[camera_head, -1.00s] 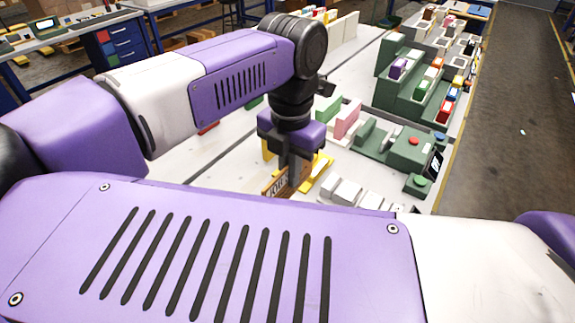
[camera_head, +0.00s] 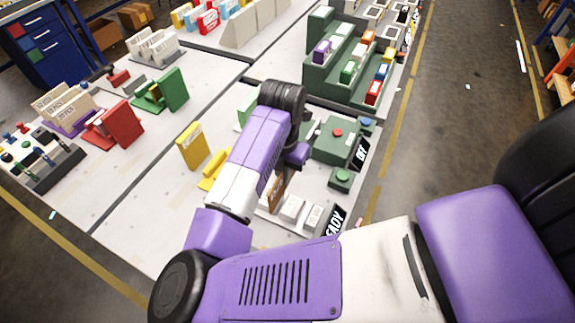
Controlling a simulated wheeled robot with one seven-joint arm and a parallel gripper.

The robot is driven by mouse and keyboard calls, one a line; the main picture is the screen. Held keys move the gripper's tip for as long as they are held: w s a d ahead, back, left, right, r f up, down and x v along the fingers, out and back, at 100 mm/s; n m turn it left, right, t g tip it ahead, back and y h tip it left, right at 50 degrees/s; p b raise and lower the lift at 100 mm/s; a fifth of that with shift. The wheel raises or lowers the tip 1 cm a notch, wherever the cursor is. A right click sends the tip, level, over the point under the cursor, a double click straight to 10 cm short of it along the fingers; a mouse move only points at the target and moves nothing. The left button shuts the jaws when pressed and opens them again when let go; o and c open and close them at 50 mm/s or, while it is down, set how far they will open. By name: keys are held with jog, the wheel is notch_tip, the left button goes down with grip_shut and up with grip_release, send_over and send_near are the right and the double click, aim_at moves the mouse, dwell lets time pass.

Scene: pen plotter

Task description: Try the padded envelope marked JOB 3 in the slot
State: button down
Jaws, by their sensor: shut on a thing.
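My gripper (camera_head: 281,179) is mostly hidden behind my own wrist and forearm, low over the pale table. It is shut on a brown, flat, upright piece (camera_head: 277,194), which looks like the padded envelope. Its marking cannot be read now. I cannot tell whether it touches the table or sits in a slot; no slot can be made out. A green machine (camera_head: 332,146) with a red button stands just right of my gripper.
Small white blocks (camera_head: 292,208) stand just in front of the brown piece. Signs reading OFF (camera_head: 361,153) and READY (camera_head: 334,221) are at the right edge. A yellow upright panel (camera_head: 192,146) stands left of my arm. A stepped green rack (camera_head: 340,62) is behind.

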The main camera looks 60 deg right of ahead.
jog(key=shift+w+a+f, duration=0.15)
jog(key=shift+w+a, duration=0.15)
jog(key=shift+d+f+b, duration=0.1)
jog(key=shift+f+b, duration=0.25)
jog(key=shift+f, duration=0.05)
jog(key=shift+f+b, duration=1.1)
jog(key=shift+f, duration=0.85)
jog(key=shift+f+b, duration=1.95)
jog(key=shift+b, duration=0.3)
dwell(0.8)
jog(key=shift+r+p, duration=1.85)
jog(key=shift+r, duration=1.65)
jog(key=shift+s, duration=0.1)
